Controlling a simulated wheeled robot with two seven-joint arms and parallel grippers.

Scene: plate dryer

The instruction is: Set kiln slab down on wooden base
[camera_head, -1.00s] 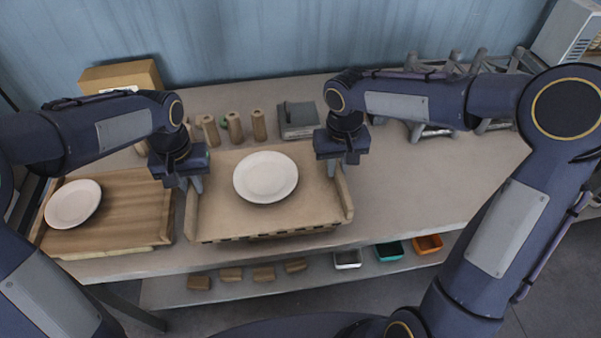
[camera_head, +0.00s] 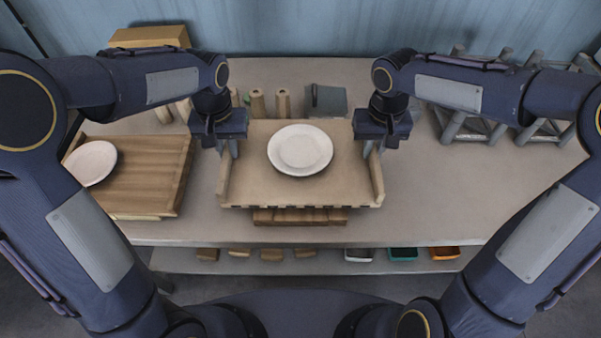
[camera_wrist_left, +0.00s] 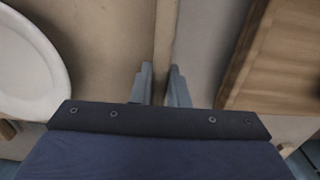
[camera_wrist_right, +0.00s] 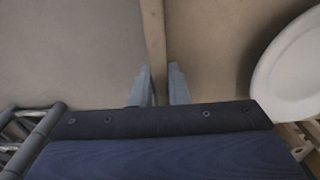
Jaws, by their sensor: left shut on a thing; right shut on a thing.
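The kiln slab (camera_head: 250,180) is a tan board with raised side walls, and a white plate (camera_head: 300,150) lies on it. My left gripper (camera_head: 228,152) is shut on its left wall, and my right gripper (camera_head: 372,152) is shut on its right wall. The left wrist view shows the fingers astride the wall (camera_wrist_left: 162,50), and the right wrist view shows the same on the other wall (camera_wrist_right: 155,45). The wooden base (camera_head: 300,216) shows only as brown slats under the slab's front edge. Whether slab and base touch cannot be told.
A brown wooden board (camera_head: 155,165) with another white plate (camera_head: 90,162) lies to the left. Wooden cylinders (camera_head: 257,103) and a grey box (camera_head: 326,100) stand behind the slab. Grey racks (camera_head: 465,125) stand back right. The table at right front is clear.

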